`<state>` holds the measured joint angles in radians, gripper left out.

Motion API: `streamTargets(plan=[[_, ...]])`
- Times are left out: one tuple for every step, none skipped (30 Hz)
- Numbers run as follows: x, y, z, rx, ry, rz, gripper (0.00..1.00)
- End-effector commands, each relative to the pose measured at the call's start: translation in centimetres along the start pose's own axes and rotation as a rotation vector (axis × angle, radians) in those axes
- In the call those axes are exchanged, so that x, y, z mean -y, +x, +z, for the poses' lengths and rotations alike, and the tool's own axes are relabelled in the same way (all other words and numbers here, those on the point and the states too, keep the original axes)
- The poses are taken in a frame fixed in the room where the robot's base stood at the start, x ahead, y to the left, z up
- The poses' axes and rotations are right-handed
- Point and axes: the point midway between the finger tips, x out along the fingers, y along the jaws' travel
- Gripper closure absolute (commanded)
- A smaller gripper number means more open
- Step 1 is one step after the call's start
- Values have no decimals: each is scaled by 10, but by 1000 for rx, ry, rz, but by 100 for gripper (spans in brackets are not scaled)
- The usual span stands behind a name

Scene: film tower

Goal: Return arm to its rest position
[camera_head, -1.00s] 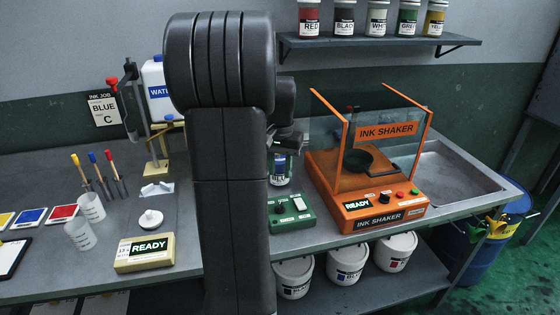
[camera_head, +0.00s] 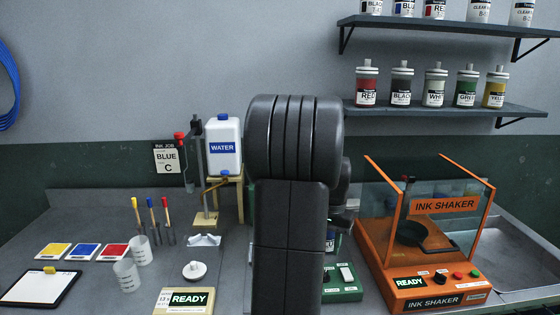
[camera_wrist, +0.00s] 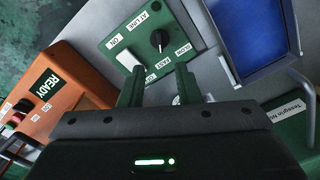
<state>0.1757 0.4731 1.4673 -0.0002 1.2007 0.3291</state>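My arm (camera_head: 290,210) stands folded upright in the middle of the head view, its thick elbow at the top. My gripper is mostly hidden behind the arm there; part of the wrist shows at its right side. In the wrist view my gripper (camera_wrist: 157,82) has its two fingers apart, with nothing seen between them. It points toward a green control box (camera_wrist: 155,45) with a black knob and a white switch. That box also shows in the head view (camera_head: 343,284), right of the arm. A jar (camera_head: 333,240) behind it is partly hidden.
The orange ink shaker (camera_head: 425,285) stands right of the arm. A READY scale (camera_head: 185,300), cups (camera_head: 127,275) and a water bottle stand (camera_head: 205,218) are to the left. Shelves with jars (camera_head: 435,86) hang at upper right. A blue panel (camera_wrist: 250,28) shows in the wrist view.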

Motion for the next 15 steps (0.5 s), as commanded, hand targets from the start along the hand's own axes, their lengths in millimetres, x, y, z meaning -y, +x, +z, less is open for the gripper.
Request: streamTargets(plan=[[0,12,1,4,0,1,70],[0,17,1,4,0,1,70],[0,26,1,5,0,2,70],[0,32,1,5,0,2,70],[0,37,1,4,0,1,70],[0,45,1,4,0,1,70],[0,50,1,5,0,2,70],[0,55,1,4,0,1,70],[0,61,1,4,0,1,70],[0,66,1,3,0,1,70],[0,70,1,4,0,1,70],[0,74,1,4,0,1,70],[0,77,1,3,0,1,70],[0,80,1,2,0,1,70],[0,83,1,2,0,1,70]])
